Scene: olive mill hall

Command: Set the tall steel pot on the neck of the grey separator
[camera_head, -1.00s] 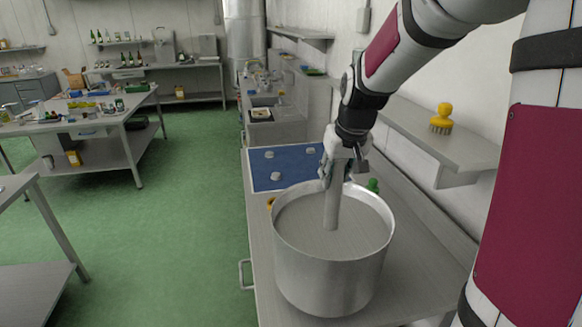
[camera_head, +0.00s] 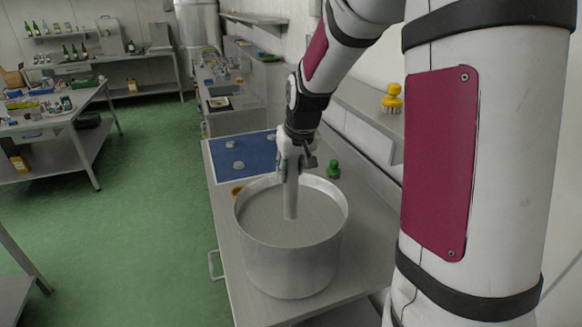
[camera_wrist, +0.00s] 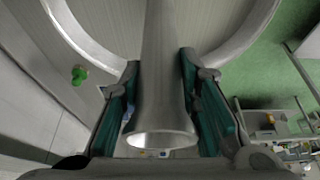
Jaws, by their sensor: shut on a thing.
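A large round steel pot (camera_head: 291,262) with a raised rim stands on the workbench, and its flat grey inside lies a little below the rim. A narrow steel tube (camera_head: 291,203) stands upright at its centre. My gripper (camera_head: 291,165) is above the pot, shut on this tube. In the wrist view the green-padded fingers (camera_wrist: 160,100) lie on either side of the tube (camera_wrist: 161,60), whose flared open end faces the camera. I cannot tell whether tube and pot are one piece. I cannot clearly pick out a separate grey separator with a neck.
A blue mat (camera_head: 238,157) with several pale pieces lies behind the pot. A yellow brush (camera_head: 392,97) is on the wall shelf. Green floor (camera_head: 150,240) is free at left.

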